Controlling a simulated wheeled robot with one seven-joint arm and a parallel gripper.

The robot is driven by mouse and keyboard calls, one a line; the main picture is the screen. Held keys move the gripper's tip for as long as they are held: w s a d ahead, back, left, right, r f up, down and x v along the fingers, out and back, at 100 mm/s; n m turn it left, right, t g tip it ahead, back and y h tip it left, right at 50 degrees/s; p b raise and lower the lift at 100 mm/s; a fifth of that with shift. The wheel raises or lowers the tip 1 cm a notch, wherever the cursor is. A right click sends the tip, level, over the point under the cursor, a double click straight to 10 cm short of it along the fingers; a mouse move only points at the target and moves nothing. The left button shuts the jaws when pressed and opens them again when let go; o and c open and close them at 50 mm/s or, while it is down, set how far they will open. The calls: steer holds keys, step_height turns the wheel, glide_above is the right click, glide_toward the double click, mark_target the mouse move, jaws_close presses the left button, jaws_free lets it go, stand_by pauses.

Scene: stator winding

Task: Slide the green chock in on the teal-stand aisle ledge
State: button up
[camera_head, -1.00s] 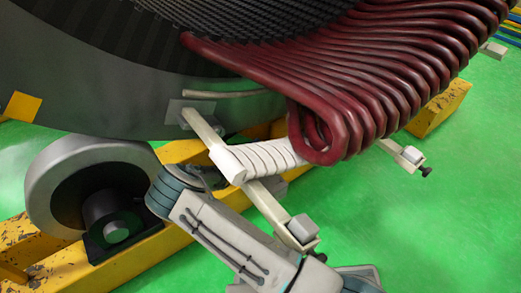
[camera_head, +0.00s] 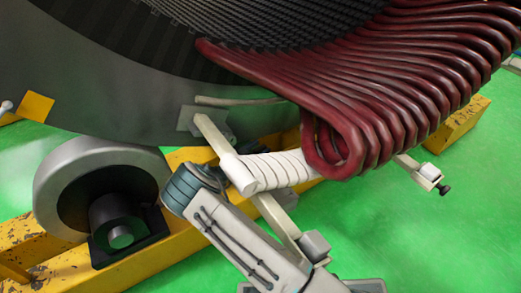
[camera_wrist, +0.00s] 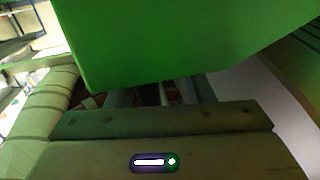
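Dark parts show in the narrow gap between housing and chock; the fingertips are hidden. The chock stays against the gripper, which appears shut on it. In the head view my arm reaches up from the bottom, and its gripper end and the chock are out of sight. I cannot make out the teal stand or its aisle ledge.
The big grey stator (camera_head: 100,90) with dark red coils (camera_head: 400,90) overhangs the arm area. A white ribbed part (camera_head: 278,170) and bracket bar sit close to my arm. A grey roller (camera_head: 100,185) stands on a yellow frame (camera_head: 150,262).

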steer(key=shift+d, duration=0.3)
steer(key=p+v, duration=0.4)
steer(key=v, duration=1)
steer(key=shift+w, duration=0.1)
